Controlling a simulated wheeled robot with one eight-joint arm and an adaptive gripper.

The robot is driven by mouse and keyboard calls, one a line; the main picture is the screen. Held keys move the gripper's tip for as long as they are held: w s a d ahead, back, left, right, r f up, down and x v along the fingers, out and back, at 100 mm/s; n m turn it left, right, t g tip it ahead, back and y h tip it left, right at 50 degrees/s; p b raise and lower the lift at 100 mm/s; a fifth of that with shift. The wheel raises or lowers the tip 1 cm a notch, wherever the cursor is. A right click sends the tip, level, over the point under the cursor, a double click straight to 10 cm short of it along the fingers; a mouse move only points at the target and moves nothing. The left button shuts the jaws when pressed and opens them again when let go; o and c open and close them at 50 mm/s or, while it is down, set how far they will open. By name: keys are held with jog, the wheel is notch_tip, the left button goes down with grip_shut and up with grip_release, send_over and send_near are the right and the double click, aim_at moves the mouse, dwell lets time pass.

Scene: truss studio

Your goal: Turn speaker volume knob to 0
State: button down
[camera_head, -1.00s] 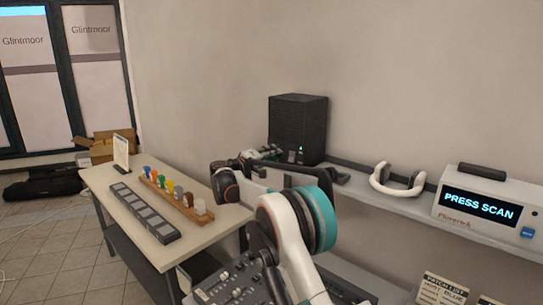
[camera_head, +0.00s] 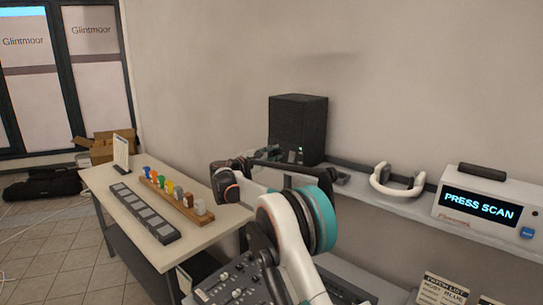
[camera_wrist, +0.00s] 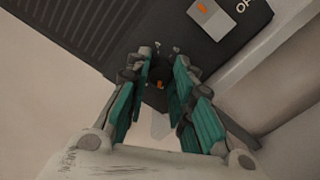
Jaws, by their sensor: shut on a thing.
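The black speaker (camera_head: 297,125) stands upright on the shelf against the wall. In the wrist view its dark ribbed case (camera_wrist: 75,30) fills the upper part, tilted. The dark volume knob (camera_wrist: 158,97), with a small orange mark, is between my gripper's fingers. My gripper (camera_wrist: 163,72) has green-padded fingers and is shut on the knob, at the speaker's lower front. In the head view my arm hides most of the knob area. I cannot read the knob's setting.
White headphones (camera_head: 397,181) and a white device reading "PRESS SCAN" (camera_head: 480,207) are on the shelf to the right. A table (camera_head: 205,238) at left holds a rack of coloured pegs (camera_head: 172,202). A grey switch with an orange light (camera_wrist: 208,18) is near the knob.

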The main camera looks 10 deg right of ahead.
jog(key=shift+n, duration=0.6)
jog(key=c, duration=1.4)
grip_release()
jog(key=shift+o, duration=0.2)
jog(key=shift+a, duration=0.15)
jog(key=v, duration=1.1)
jog(key=shift+s+a, duration=0.25)
jog(key=shift+a, duration=0.05)
